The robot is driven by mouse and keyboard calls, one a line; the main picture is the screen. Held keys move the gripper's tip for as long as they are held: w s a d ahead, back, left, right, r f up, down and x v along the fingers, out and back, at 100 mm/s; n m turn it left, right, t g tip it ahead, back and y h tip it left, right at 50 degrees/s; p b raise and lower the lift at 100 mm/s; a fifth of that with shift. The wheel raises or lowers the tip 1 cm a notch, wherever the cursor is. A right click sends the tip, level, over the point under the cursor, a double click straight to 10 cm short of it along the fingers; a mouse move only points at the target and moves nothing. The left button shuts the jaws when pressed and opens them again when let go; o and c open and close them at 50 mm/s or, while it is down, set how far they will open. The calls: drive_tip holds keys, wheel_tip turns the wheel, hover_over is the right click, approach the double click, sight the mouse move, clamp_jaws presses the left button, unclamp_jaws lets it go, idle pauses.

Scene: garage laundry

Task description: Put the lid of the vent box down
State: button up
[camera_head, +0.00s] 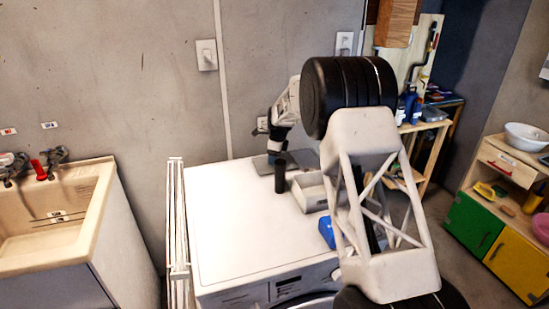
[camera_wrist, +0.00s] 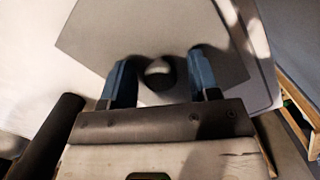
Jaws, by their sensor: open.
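My gripper (camera_head: 276,150) is at the back of the white washer top, pointing down over a flat grey panel (camera_head: 262,167), which looks like the vent box's lid. In the wrist view my two blue fingers (camera_wrist: 161,82) are apart, one on each side of a small pale round knob (camera_wrist: 158,68) on the grey panel (camera_wrist: 105,38). I cannot tell whether the fingers touch the knob. In the head view the knob is hidden and the panel is partly covered by the gripper and a black cylinder. Whether the panel lies fully flat cannot be told.
The black cylinder (camera_head: 280,177) stands upright in front of the panel; it also shows in the wrist view (camera_wrist: 52,135). A pale open tray (camera_head: 309,198) and a blue object (camera_head: 326,231) are to the right, near my arm. The left of the washer top (camera_head: 225,215) is clear.

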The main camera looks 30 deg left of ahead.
drive_tip(key=shift+r, duration=0.1)
wheel_tip(320, 180, up, 12)
drive_tip(key=d, duration=0.1)
drive_tip(key=shift+w+d, duration=0.2)
idle(0.5)
idle(0.7)
